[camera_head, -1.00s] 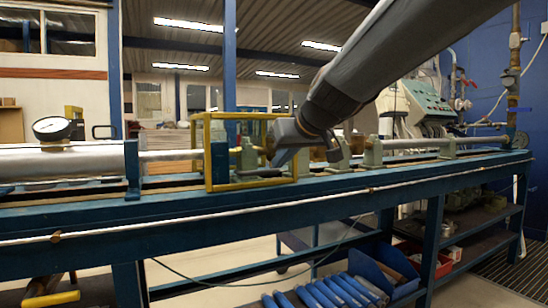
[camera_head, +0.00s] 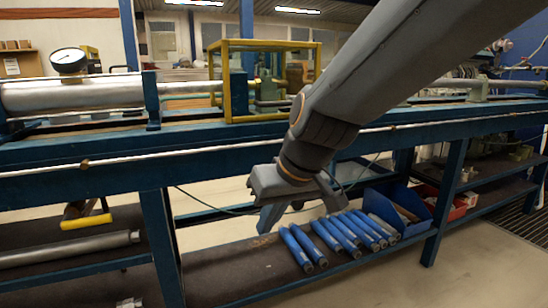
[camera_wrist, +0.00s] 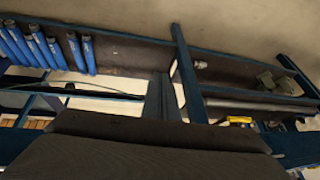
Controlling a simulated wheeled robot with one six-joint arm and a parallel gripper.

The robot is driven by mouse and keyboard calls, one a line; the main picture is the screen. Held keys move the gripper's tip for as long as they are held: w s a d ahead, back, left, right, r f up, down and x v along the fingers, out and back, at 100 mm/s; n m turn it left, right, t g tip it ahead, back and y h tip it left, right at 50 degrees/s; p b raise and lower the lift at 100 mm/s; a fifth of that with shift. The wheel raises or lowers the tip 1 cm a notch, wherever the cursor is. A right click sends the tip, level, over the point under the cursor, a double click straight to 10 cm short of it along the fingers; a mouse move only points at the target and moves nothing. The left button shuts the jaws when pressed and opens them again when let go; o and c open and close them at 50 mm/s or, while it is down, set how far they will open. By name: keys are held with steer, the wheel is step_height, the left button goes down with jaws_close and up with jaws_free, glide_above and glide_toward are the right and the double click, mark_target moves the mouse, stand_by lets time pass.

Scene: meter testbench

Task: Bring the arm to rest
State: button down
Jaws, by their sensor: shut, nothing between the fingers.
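My arm reaches in from the top right of the head view. My gripper (camera_head: 268,218) points down in front of the blue bench (camera_head: 110,180), below the bench's top edge. Its fingers are shut and hold nothing. In the wrist view my gripper's fingers (camera_wrist: 160,98) show close together at the middle, with the lower shelf behind them. Whether the gripper touches anything cannot be told, but no contact shows.
Several blue cylinders (camera_head: 343,235) lie on the lower shelf (camera_head: 215,270), beside a blue bin (camera_head: 392,207) and a red bin (camera_head: 452,205). A pressure gauge (camera_head: 68,60) and a yellow frame (camera_head: 222,75) stand on the bench. Floor (camera_head: 440,285) is clear at right front.

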steer(key=s+d+f+n+g+h, duration=0.1)
steer(key=s+f+g+h, duration=0.25)
steer(key=s+f, duration=1.15)
steer(key=s+d+r+m+p, duration=0.1)
steer(key=d+r+m+p, duration=0.2)
steer(key=d+r+p, duration=0.6)
steer(key=d+r+m+p, duration=0.3)
steer(key=d+r+p, duration=0.7)
steer(key=r+p, duration=0.8)
steer(key=shift+s+d+r+m, duration=0.15)
steer(key=shift+s+d+m, duration=0.05)
steer(key=shift+s+m, duration=0.15)
steer(key=shift+g, duration=0.25)
